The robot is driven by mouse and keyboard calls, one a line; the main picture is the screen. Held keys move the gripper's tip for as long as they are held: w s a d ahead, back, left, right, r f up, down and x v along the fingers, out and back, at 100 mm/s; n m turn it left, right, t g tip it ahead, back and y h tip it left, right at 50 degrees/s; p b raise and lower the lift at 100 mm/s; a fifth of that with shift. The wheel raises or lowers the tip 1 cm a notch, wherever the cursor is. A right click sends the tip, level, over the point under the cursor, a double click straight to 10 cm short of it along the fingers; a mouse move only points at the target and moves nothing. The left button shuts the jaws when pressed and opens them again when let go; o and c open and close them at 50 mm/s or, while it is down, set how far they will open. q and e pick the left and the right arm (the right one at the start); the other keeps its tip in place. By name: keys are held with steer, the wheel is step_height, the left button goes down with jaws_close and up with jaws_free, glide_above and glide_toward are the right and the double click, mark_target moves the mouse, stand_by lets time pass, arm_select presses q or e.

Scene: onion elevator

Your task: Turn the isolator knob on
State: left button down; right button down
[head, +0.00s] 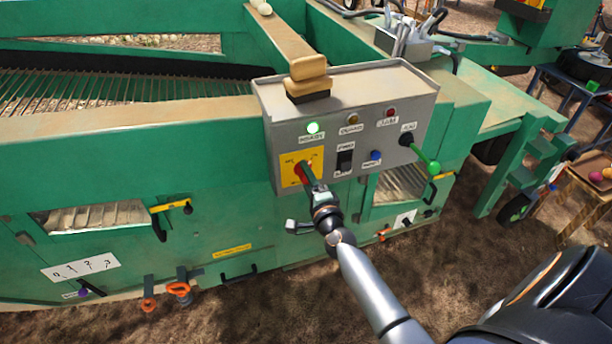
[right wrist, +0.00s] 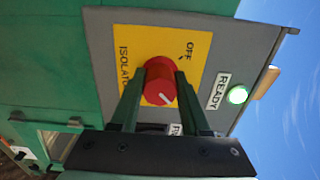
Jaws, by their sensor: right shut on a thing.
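The red isolator knob (right wrist: 159,82) sits on a yellow plate (right wrist: 190,45) marked OFF and ISOLATOR, on the grey control box (head: 352,92). In the right wrist view its white pointer line slants toward the lower right in the picture, away from the OFF mark. My right gripper (right wrist: 157,88) is shut on the knob, one finger on each side. In the head view, the right gripper (head: 308,178) reaches up to the yellow plate and hides part of the knob (head: 302,170). The green READY lamp (head: 313,128) is lit. My left gripper is not in view.
The box also carries a black rocker switch (head: 344,161), a blue button (head: 375,155) and a green-tipped lever (head: 433,167) jutting out at right. A brush-like block (head: 308,77) lies on top. Orange valve handles (head: 178,289) sit low on the green machine (head: 120,160).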

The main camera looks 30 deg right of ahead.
steer(key=shift+c, duration=1.9)
jaws_free()
steer(key=v, duration=1.2)
steer(key=shift+s, duration=0.3)
